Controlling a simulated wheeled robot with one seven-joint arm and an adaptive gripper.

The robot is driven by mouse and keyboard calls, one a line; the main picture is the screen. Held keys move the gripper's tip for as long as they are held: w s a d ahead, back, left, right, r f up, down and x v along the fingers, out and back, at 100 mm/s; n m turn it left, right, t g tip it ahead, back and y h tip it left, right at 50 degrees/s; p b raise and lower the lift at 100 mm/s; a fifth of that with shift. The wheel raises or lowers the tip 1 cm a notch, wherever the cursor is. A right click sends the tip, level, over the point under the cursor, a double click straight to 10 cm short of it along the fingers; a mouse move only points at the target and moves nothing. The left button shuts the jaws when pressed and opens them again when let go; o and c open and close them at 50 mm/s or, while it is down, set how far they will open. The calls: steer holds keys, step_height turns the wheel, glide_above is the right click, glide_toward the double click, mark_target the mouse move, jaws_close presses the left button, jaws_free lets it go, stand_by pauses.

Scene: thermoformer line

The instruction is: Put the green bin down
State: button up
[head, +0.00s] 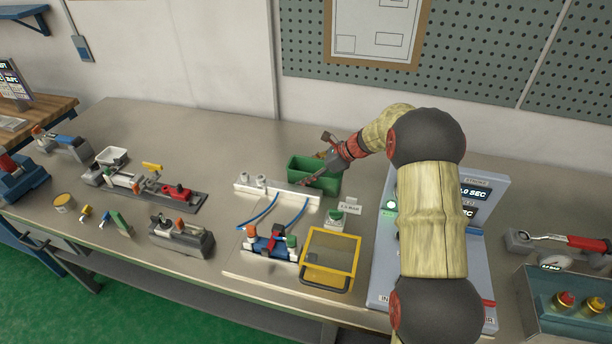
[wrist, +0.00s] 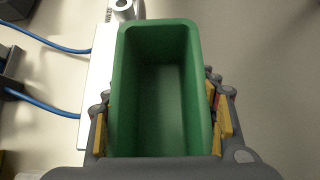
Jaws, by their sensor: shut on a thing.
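The green bin (head: 318,177) is at the back middle of the metal bench, just behind the white manifold bar. In the wrist view the open-topped green bin (wrist: 160,90) is upright and looks empty inside. My gripper (head: 317,168) is shut on the bin, with one finger along each long side in the wrist view (wrist: 160,118). I cannot tell whether the bin's underside touches the bench or hangs slightly above it. Part of its far side is hidden by my gripper in the head view.
The white manifold bar (head: 277,192) with blue hoses is close in front of the bin. A yellow-framed guard (head: 331,258), a green button box (head: 341,218) and a grey display panel (head: 483,212) stand nearby. Bare bench (head: 235,150) lies left of the bin.

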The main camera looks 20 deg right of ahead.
steer(key=o, duration=1.3)
steer(key=shift+f, duration=0.1)
steer(key=shift+o, duration=0.2)
